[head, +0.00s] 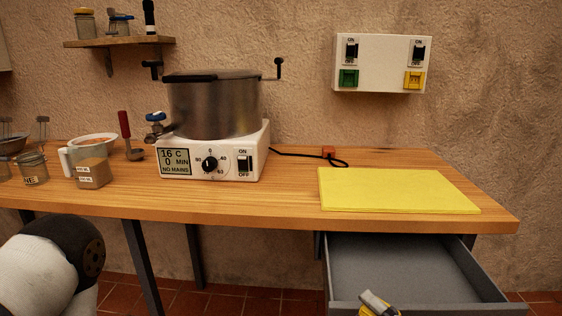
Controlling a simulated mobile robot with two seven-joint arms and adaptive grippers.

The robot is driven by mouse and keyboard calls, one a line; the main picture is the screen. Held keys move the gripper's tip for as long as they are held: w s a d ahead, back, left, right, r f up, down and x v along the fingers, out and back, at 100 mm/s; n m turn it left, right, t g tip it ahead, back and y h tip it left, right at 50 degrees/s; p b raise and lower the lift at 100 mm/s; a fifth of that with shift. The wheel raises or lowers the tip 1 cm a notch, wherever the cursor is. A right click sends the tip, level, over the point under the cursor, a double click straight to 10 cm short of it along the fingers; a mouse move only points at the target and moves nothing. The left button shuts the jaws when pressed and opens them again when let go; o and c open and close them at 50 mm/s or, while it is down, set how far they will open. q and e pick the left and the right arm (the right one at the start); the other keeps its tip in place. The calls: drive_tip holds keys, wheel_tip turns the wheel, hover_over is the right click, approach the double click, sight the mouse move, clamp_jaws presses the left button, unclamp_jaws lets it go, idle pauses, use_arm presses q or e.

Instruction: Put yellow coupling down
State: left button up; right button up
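A yellow piece with a grey cylindrical part, which looks like the yellow coupling (378,309), shows at the bottom edge of the head view. It overlaps the front of the open drawer and is cut off by the frame. I cannot tell whether it rests on something or is held from below. A white and dark part of my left arm shows at the lower left, but my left gripper is out of view. My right gripper is not in view either.
The grey drawer (410,262) stands open and looks empty. Above it a yellow board (395,190) lies on the wooden table (290,200). A steel pot cooker (213,110) stands left, its cable ending in an orange-red plug (328,152). A wall switch box (382,62) has green and yellow sockets.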

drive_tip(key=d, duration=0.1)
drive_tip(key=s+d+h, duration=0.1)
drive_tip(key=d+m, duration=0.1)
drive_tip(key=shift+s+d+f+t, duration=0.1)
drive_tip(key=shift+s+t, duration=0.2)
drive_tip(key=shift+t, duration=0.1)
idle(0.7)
